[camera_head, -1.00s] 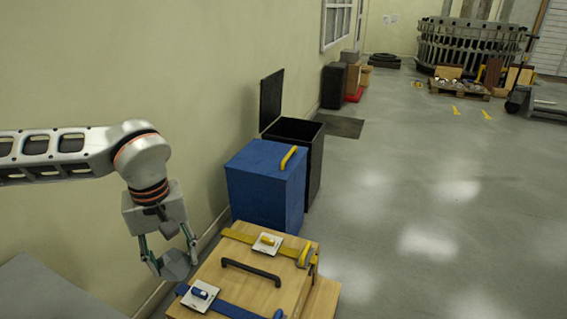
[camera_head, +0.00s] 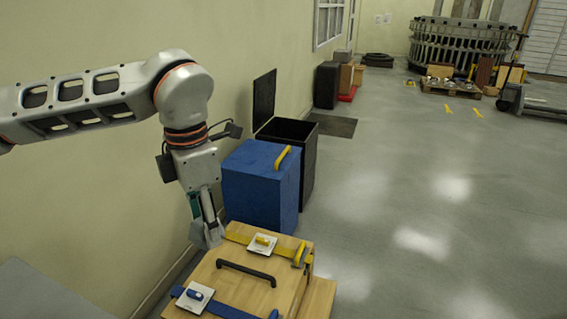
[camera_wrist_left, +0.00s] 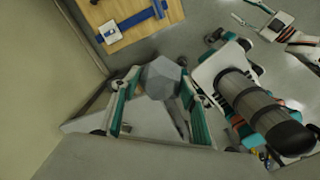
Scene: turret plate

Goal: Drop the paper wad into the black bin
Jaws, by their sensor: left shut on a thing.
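The grey, faceted paper wad (camera_head: 208,234) is held between the fingertips of my left gripper (camera_head: 206,222), above the wall-side edge of the wooden crate. In the left wrist view the wad (camera_wrist_left: 163,78) sits between the two green-edged fingers (camera_wrist_left: 158,88). The black bin (camera_head: 307,165) stands by the wall behind the blue box, with its lid (camera_head: 264,99) up and its top open. The wad is in front of the bin and to its left, well apart from it. The inside bottom of the bin is hidden.
A blue box (camera_head: 255,190) with a yellow handle stands between the wooden crate (camera_head: 290,285) and the bin. The crate has a black handle and blue and yellow straps. The wall (camera_head: 90,190) runs close along the left. Open floor (camera_head: 430,210) lies to the right.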

